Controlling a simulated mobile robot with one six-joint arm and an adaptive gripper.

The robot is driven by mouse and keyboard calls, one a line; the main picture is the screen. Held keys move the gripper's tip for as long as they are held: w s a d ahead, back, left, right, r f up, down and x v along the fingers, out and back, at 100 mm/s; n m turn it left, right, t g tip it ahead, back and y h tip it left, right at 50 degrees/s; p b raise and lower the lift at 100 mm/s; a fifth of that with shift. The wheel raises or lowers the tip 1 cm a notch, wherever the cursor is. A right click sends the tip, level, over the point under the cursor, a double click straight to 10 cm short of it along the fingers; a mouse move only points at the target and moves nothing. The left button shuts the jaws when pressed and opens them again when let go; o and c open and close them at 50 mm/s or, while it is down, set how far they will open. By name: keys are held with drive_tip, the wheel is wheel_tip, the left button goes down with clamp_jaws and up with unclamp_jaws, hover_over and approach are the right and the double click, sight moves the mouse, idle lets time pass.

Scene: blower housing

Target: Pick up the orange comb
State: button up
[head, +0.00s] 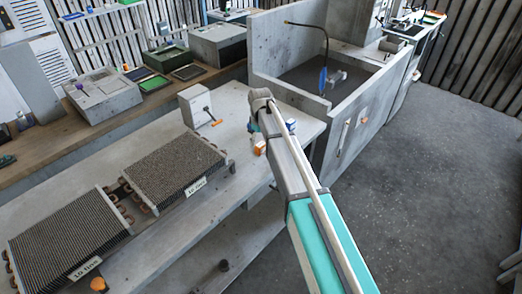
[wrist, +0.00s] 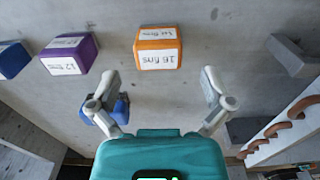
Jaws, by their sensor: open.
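The orange comb (wrist: 158,58) is a small block with white labels reading "16 fins", lying on the grey bench top (wrist: 225,35) in the wrist view. My gripper (wrist: 160,78) is open, its two fingers spread wide and empty. The comb is beyond the fingertips, roughly centred between them, and apart from both. In the head view my arm hides much of this area, and my gripper cannot be made out clearly. A small orange patch shows beside the arm there; I cannot tell whether it is the comb.
A purple block (wrist: 70,53) labelled "12 fins" and a blue block (wrist: 12,58) lie left of the comb. A blue thing (wrist: 121,108) is partly behind the left finger. Grey blocks (wrist: 292,55) are at right.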

sight(260, 143)
drive_tip(key=shift+f, duration=0.1)
drive_tip(key=shift+w+a+f+b, duration=0.1)
drive_tip(key=shift+w+f+b, duration=0.05)
drive_tip(key=shift+f+b, duration=2.45)
drive_tip(key=shift+r, duration=0.1)
drive_tip(key=c, duration=1.3)
drive_tip(key=shift+r, duration=0.1)
wheel_tip(260, 143, up, 3)
drive_tip(key=p, duration=0.3)
drive_tip(key=shift+f, duration=0.2)
drive_tip(key=s+d+r+p, duration=0.4)
drive_tip(key=s+r+p, duration=0.6)
drive_tip(key=s, duration=0.3)
drive_tip(key=shift+s, duration=0.25)
